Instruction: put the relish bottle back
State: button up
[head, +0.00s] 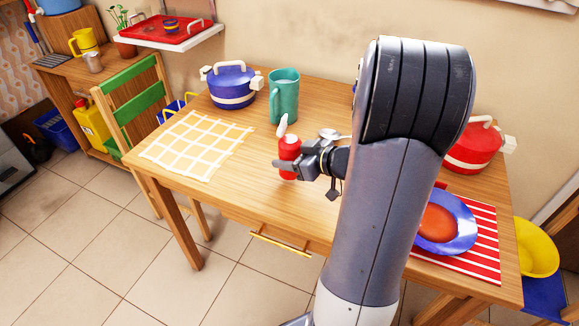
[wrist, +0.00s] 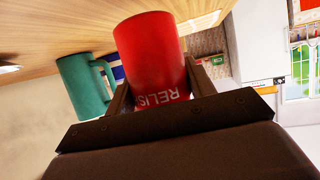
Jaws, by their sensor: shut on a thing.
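The relish bottle (head: 289,152) is red with a white nozzle and stands roughly upright over the middle of the wooden table (head: 225,190). My gripper (head: 292,163) is shut on the bottle's body from the right. In the wrist view, the red bottle (wrist: 152,45) sits between the fingers of my gripper (wrist: 160,85), with part of the word "RELISH" showing upside down. The fingers hide some of its sides. I cannot tell whether its base touches the table.
A teal mug (head: 284,95) and a blue pot (head: 232,84) stand behind the bottle. A white-grid mat (head: 197,144) lies left, with bare wood between. My arm hides part of the right side, where a red pot (head: 472,150) and blue plate (head: 462,228) show.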

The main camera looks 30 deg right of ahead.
jog(key=shift+f+b, duration=0.3)
jog(key=shift+f, duration=1)
jog(key=shift+f, duration=0.15)
jog(key=o, duration=1.1)
jog(key=shift+r, duration=0.25)
jog(key=p+v, duration=0.2)
jog(key=v, duration=1)
jog(key=shift+p, duration=0.35)
jog(key=shift+f, duration=0.15)
